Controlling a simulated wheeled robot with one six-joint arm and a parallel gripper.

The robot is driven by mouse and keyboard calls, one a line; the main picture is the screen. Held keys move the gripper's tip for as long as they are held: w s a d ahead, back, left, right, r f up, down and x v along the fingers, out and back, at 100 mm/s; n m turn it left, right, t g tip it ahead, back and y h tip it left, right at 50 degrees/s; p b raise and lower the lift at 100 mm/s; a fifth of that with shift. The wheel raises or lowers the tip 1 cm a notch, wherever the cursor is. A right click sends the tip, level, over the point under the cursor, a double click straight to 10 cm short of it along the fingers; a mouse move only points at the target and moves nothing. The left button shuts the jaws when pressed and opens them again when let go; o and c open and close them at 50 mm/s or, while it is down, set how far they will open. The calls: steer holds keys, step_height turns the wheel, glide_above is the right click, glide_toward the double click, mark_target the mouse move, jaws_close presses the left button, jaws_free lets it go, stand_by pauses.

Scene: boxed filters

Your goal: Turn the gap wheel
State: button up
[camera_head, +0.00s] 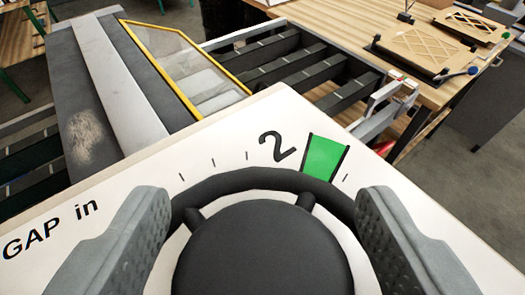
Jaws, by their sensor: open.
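The gap wheel (247,180) is a dark ring with spokes and a big round dark hub (262,250), low in the middle of the view. It sits on a white dial panel (225,158) marked "GAP in", with tick marks, the numeral 2 (277,148) and a green band (325,158) just right of the 2. My gripper (262,220) is open, with one grey padded finger at each side of the wheel. I cannot tell whether the fingers touch the rim. The lower part of the wheel is out of view.
Behind the panel is a machine with a yellow-framed clear guard (192,62) and dark slatted rails (285,68). A wooden table (345,22) at the back right holds lattice-patterned panels (428,53). Grey floor (497,170) shows at the right.

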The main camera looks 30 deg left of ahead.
steer(key=shift+w+a+f, duration=0.25)
steer(key=shift+w+a, duration=0.1)
steer(key=shift+w, duration=0.25)
steer(key=shift+c, duration=0.3)
steer(key=c, duration=1.3)
steer(key=shift+n+y, duration=0.3)
steer(key=shift+y, duration=0.1)
